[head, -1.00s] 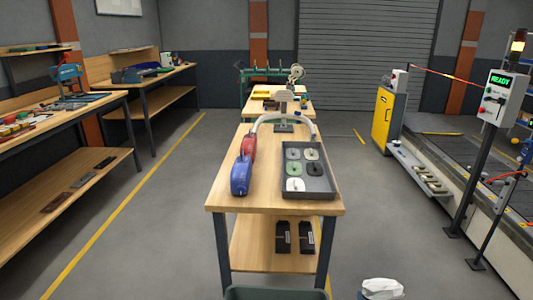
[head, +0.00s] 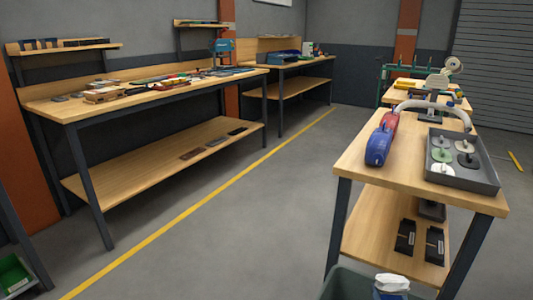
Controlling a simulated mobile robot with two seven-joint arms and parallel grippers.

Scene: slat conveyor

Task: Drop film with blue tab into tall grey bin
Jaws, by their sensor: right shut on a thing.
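A crumpled white film (head: 393,281) shows at the bottom edge, with a blue patch, apparently its tab, just below the white part. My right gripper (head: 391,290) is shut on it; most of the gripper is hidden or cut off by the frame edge. The dark grey bin (head: 345,284) is also cut off at the bottom, with only its upper part in view. The film appears over the bin's opening, but I cannot tell its height above the rim. My left gripper is not in view.
A wooden bench (head: 383,158) beyond the bin carries a blue and red object (head: 378,147) and a grey tray (head: 478,180) of white and green pieces. A long workbench (head: 155,95) stands at left. The floor (head: 240,225) between is clear.

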